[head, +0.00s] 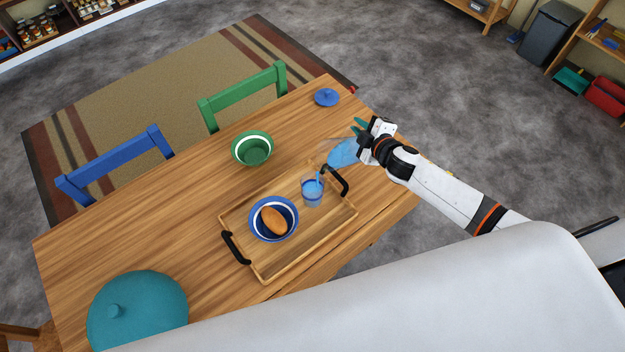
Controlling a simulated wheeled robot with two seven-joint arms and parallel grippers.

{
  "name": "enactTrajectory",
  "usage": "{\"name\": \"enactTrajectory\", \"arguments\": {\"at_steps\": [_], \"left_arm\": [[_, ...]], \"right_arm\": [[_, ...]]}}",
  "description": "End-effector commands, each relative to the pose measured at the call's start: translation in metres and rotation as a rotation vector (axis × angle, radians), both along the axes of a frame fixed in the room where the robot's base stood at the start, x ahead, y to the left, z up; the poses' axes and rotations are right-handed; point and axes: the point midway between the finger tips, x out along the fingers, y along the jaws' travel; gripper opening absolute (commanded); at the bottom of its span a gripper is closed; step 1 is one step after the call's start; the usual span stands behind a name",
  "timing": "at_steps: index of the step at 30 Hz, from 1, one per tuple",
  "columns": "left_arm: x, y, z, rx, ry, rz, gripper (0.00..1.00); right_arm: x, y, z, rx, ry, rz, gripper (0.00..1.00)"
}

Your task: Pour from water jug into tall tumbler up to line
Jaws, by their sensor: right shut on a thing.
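The water jug (343,153) is clear with blue water inside. It is tilted to the left, with its spout over the tall tumbler. My right gripper (368,138) is shut on the jug at its handle side, and the hand hides part of the jug. A thin blue stream runs from the spout down to the tumbler. The tall tumbler (312,193) stands upright on the wooden tray, with blue water in it. The fill line and exact level are too small to tell. My left gripper is out of view.
The wooden tray (270,268) has black handles and also holds a blue bowl (287,232) with a brown oval item. A green bowl (252,149), a blue lid (327,97) and a large teal lid (138,312) are on the table. Green and blue chairs stand behind.

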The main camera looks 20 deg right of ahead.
Motion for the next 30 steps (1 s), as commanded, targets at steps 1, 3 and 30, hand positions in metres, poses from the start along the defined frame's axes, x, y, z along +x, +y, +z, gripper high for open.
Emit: {"name": "enactTrajectory", "arguments": {"at_steps": [1, 3, 30], "left_arm": [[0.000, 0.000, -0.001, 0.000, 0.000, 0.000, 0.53], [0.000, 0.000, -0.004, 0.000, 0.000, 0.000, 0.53], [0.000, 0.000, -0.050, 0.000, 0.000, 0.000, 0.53]], "right_arm": [[0.004, -0.012, -0.012, 0.070, 0.029, -0.007, 0.00], [0.007, -0.017, -0.030, 0.181, 0.067, -0.004, 0.00], [0.024, -0.057, -0.089, 0.653, 0.237, 0.005, 0.00]]}}
